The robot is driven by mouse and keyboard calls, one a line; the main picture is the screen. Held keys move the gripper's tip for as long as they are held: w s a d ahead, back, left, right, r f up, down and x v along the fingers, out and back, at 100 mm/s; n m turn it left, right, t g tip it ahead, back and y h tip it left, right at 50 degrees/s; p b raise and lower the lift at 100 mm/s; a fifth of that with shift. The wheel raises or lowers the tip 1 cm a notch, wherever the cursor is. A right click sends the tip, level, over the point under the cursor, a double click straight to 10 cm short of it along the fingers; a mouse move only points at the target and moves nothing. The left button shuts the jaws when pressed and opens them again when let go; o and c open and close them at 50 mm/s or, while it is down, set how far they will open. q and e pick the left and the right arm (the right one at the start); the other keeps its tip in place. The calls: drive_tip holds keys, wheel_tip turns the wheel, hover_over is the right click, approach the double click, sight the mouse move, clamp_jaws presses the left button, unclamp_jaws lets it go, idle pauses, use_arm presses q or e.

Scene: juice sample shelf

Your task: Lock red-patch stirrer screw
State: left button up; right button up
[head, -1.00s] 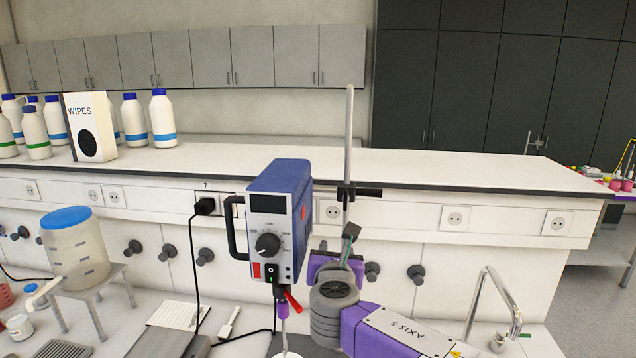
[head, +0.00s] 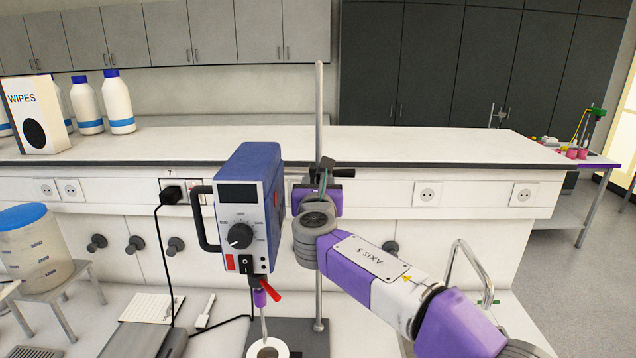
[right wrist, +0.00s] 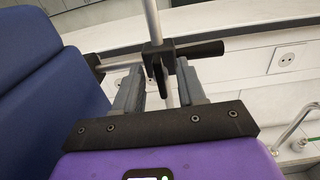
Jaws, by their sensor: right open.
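The blue stirrer (head: 248,180) has a dark display, a dial and a red patch (head: 229,262) low on its front. It is mounted beside an upright metal rod (head: 319,110). A black clamp (head: 341,173) with a dark bar grips the rod at the stirrer's upper height; the clamp (right wrist: 158,58) also shows in the right wrist view, with a black part hanging down from it. My right gripper (head: 325,176) is at the clamp. In the right wrist view, the right gripper (right wrist: 160,78) is open, its fingers either side of the hanging part. Contact cannot be told. My left gripper is not in view.
A white vessel (head: 268,348) stands under the stirrer's shaft, with a red piece (head: 272,297) near the chuck. A wipes box (head: 32,115) and bottles (head: 117,105) stand on the raised shelf (head: 420,148). A blue-lidded container (head: 40,250) is at left; a tap (head: 465,262) is at right.

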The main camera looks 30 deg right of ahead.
clamp_jaws()
drive_tip(key=m+b, duration=0.4)
drive_tip(key=m, duration=0.2)
drive_tip(key=m+b, duration=0.4)
drive_tip(key=m, duration=0.1)
drive_tip(key=m+b, duration=0.4)
drive_tip(key=m, duration=0.2)
drive_tip(key=shift+s+d+f+m, duration=0.15)
drive_tip(key=shift+d+f+m, duration=0.05)
drive_tip(key=shift+f+m, duration=0.1)
drive_tip(key=shift+m, duration=0.3)
idle(0.4)
